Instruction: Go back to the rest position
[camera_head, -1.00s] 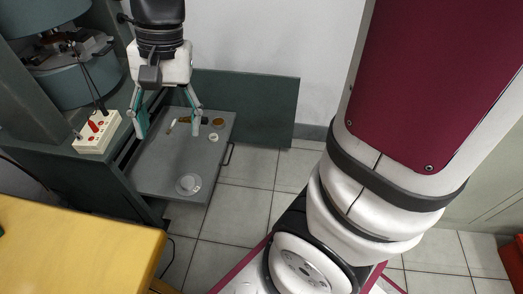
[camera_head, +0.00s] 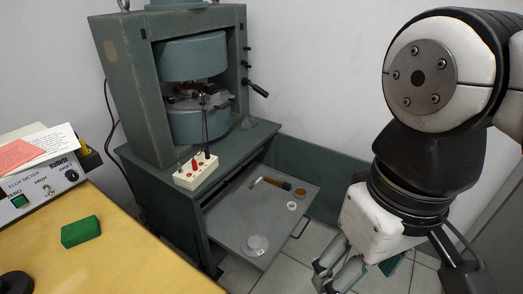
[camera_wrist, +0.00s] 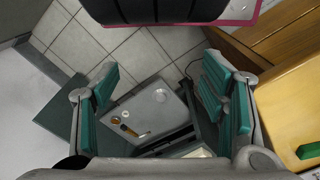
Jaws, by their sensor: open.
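My gripper (camera_head: 362,272) hangs at the lower right of the head view, below my bent arm. Its fingers point down and are apart, with nothing between them. In the wrist view its two teal-padded fingers (camera_wrist: 160,85) stand wide apart at left and right. The gripper is to the right of the grey pull-out tray (camera_head: 233,232), clear of it in the picture. The tray also shows between the fingers in the wrist view (camera_wrist: 168,103), farther off. Part of one finger is cut by the bottom edge of the head view.
A large green magnet (camera_head: 192,62) stands on a cabinet with a white socket block (camera_head: 196,172). The tray holds a brown-handled tool (camera_head: 277,184), a brown disc (camera_head: 300,192), a white ring (camera_head: 292,206) and a clear dish (camera_head: 256,245). A yellow table (camera_head: 130,255) bears a green block (camera_head: 81,231).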

